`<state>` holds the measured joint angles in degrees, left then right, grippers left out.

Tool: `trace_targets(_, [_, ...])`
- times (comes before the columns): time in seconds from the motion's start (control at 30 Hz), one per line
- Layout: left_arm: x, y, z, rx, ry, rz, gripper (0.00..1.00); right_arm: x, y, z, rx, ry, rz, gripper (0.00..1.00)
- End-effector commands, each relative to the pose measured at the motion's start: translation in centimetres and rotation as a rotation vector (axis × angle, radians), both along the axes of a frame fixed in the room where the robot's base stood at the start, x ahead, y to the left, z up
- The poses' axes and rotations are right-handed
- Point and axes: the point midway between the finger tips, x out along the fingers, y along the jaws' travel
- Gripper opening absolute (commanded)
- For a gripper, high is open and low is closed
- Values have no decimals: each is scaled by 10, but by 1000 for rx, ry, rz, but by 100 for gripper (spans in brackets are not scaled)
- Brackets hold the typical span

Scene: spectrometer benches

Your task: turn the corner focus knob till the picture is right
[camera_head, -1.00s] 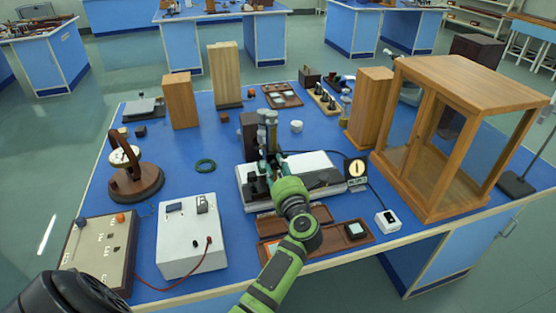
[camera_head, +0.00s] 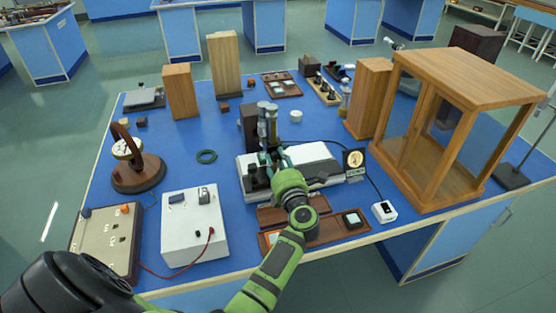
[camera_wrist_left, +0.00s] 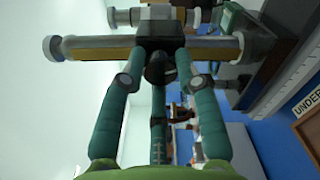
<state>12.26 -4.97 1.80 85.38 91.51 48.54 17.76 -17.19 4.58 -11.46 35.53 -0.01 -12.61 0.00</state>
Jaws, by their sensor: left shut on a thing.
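The instrument with upright tubes (camera_head: 268,118) stands on a pale base near the middle of the bench. My left gripper (camera_head: 268,160) reaches it from the front, low beside the tubes. In the left wrist view its teal fingers (camera_wrist_left: 158,58) close on a dark knob (camera_wrist_left: 159,72) at the instrument's body, which the fingers partly hide. A small black picture screen (camera_head: 355,163) stands right of the instrument. My right gripper is not in view.
A white box (camera_head: 193,235) with a red lead stands left of my arm. A wooden tray (camera_head: 330,230) lies close on the right, a white switch box (camera_head: 384,212) beyond it. A glazed wooden case (camera_head: 460,75) fills the right side.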

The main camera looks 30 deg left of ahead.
Motion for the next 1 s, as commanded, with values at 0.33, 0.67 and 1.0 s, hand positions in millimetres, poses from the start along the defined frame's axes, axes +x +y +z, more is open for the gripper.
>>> trace_targets(0.33, [1, 0, 3, 2, -6, 0, 56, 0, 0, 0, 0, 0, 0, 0])
trace_targets(0.67, [0, 0, -1, -21, -32, 0, 56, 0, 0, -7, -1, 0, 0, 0])
trace_targets(1.0, [0, 1, -6, -280, -338, -1, 56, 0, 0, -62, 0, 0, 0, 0])
